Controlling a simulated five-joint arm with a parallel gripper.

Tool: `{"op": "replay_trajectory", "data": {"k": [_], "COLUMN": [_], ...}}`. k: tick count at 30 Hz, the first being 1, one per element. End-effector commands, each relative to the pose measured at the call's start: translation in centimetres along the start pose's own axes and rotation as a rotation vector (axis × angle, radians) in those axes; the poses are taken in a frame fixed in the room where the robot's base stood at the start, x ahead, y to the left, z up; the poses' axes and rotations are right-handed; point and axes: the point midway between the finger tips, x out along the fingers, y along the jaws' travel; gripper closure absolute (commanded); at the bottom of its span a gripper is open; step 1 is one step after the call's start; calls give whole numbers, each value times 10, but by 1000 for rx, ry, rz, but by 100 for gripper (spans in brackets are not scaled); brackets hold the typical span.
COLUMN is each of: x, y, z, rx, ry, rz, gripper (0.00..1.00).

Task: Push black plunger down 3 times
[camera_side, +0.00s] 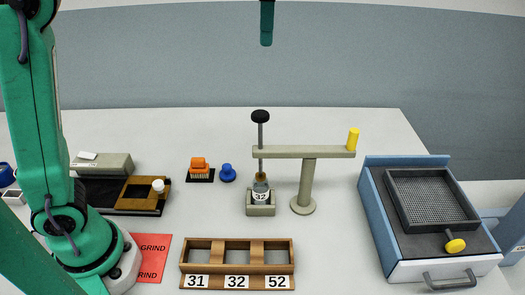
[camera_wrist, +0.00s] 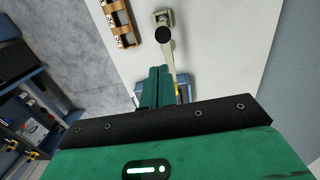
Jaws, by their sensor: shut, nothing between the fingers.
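The black plunger (camera_side: 260,117) is a round black knob on a grey rod. It stands upright and raised at the left end of a grey stand's arm (camera_side: 310,152). Below it, a small vial (camera_side: 261,190) labelled 32 sits in a grey block (camera_side: 260,210). In the wrist view the plunger knob (camera_wrist: 162,35) shows beyond my fingertips. My gripper (camera_side: 266,43) is shut and empty, pointing down well above the knob and apart from it. My shut green fingers (camera_wrist: 158,72) also show in the wrist view. The rest of the gripper is out of the side view.
A yellow peg (camera_side: 353,139) stands on the arm's right end. A wooden rack (camera_side: 237,258) marked 31, 32, 52 lies in front. A blue-sided sieve box (camera_side: 380,225) is at right.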

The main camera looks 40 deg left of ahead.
Motion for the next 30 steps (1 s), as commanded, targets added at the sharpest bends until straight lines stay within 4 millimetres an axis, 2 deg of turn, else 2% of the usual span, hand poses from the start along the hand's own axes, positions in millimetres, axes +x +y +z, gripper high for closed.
{"op": "replay_trajectory", "data": {"k": [17, 23, 30], "x": [3, 15, 37], "y": [0, -1, -1], "z": [0, 0, 1], "rx": [0, 0, -1], "ry": [-1, -2, -2], "rz": [0, 1, 1], "gripper": [100, 100, 100]}}
